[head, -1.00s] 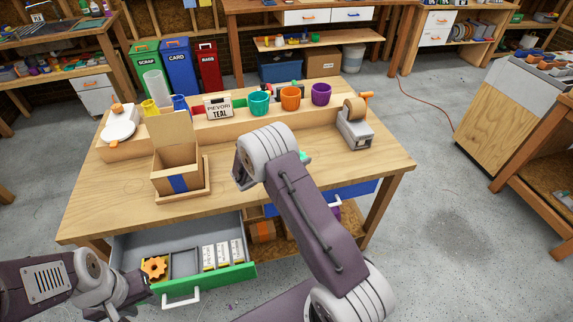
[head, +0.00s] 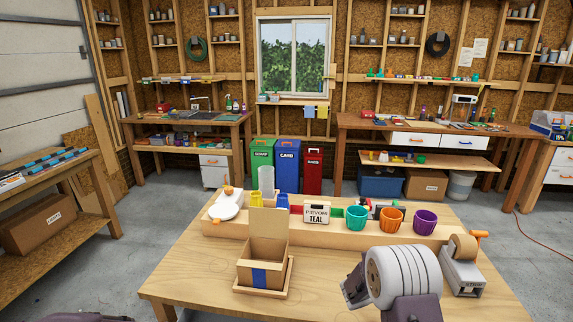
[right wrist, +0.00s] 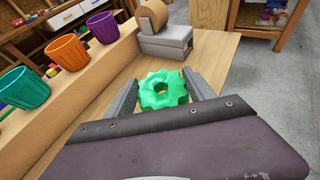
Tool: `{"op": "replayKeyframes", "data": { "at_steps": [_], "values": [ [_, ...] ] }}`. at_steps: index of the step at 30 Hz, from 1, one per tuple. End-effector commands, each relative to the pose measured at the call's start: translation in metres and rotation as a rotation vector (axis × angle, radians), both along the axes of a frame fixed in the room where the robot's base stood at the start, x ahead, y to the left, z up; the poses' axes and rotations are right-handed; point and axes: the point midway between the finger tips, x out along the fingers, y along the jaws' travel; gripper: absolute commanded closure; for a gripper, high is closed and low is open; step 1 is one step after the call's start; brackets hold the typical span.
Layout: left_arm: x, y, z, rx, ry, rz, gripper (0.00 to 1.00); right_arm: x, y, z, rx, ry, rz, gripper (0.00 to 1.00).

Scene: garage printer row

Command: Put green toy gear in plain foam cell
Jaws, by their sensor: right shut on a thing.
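The green toy gear (right wrist: 163,90) is between the two fingers of my right gripper (right wrist: 162,92) in the right wrist view. The gripper is shut on it, above the wooden bench top (right wrist: 205,65). In the head view my right wrist covers the gear. My left gripper is out of view; only a bit of my left arm shows at the bottom edge. The open drawer and any foam cell are out of view now.
On the bench (head: 210,275) stand an open cardboard box (head: 263,262), a TEAL sign (head: 316,213), and teal (head: 356,218), orange (head: 391,221) and purple (head: 424,222) cups. A tape dispenser (head: 462,272) stands at the right.

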Motion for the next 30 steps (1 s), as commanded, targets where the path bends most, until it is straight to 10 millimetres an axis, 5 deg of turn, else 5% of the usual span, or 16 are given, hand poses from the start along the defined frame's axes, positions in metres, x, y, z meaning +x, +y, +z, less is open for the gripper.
{"op": "replayKeyframes", "data": {
  "at_steps": [8, 12, 18, 23, 30],
  "values": [
    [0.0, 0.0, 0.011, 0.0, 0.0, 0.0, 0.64, 0.021, 0.126, -0.022, -0.002, 0.008, 0.264, 0.78],
    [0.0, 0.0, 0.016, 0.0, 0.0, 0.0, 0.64, 0.001, 0.191, -0.042, -0.002, 0.007, 0.381, 0.78],
    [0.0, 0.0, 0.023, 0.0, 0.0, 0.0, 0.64, -0.05, 0.25, -0.063, -0.004, 0.007, 0.471, 0.78],
    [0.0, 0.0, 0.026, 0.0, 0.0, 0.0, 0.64, -0.096, 0.261, -0.069, -0.005, 0.005, 0.466, 0.78],
    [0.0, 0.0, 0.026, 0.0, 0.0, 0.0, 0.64, -0.132, 0.229, -0.061, 0.0, -0.002, 0.308, 0.78]
  ]
}}
